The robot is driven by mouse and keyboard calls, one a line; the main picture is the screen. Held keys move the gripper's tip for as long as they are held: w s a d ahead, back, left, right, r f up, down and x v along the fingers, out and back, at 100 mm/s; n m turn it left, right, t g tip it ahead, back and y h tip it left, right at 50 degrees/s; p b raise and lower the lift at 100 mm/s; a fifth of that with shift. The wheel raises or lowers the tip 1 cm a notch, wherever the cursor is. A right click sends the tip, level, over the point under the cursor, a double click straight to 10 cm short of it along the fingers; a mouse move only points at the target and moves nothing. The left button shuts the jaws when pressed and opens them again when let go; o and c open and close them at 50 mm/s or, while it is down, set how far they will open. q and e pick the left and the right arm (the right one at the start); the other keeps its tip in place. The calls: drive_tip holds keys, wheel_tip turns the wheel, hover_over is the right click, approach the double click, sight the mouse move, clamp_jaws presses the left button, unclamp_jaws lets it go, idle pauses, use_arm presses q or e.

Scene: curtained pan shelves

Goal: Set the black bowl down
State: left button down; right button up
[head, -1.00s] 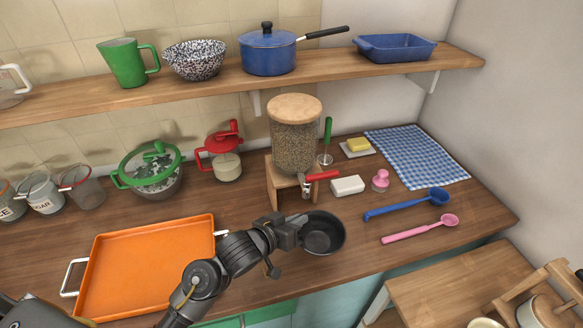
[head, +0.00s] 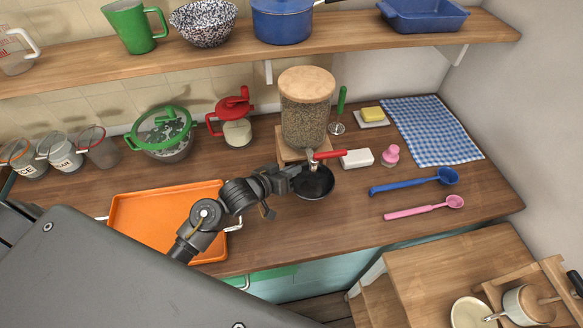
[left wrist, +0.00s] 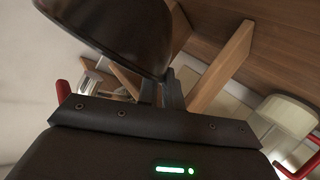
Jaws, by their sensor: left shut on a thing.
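The black bowl (head: 318,188) is at the front of the dispenser, below its spout and red lever. My left gripper (head: 293,181) is shut on the bowl's left rim. In the left wrist view the bowl's dark side (left wrist: 115,30) fills the top, with the gripper finger (left wrist: 172,92) against it. The dispenser (head: 306,105) is a clear jar of grains with a wooden lid on a wooden stand. I cannot tell whether the bowl's base touches the counter. The bowl's contents are dark and unclear. My right gripper is not in view.
An orange tray (head: 150,222) lies left of my arm. A white block (head: 357,159), a pink stamp-like item (head: 391,154), a blue ladle (head: 415,181) and a pink ladle (head: 425,208) lie to the right. Bare counter (head: 320,228) lies in front of the bowl.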

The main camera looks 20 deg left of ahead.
use_arm(q)
wheel_tip(320, 180, down, 2)
drive_tip(key=shift+d+f+b, duration=0.1)
drive_tip(key=shift+b, duration=0.4)
drive_tip(key=shift+f+b, duration=0.7)
drive_tip(key=shift+f, duration=0.55)
drive_tip(key=shift+f, duration=0.15)
drive_tip(key=shift+f, duration=0.6)
drive_tip(key=shift+f+b, duration=0.2)
drive_tip(key=shift+b, duration=0.15)
drive_tip(key=c, duration=1.5)
unclamp_jaws()
drive_tip(key=shift+s, duration=0.15)
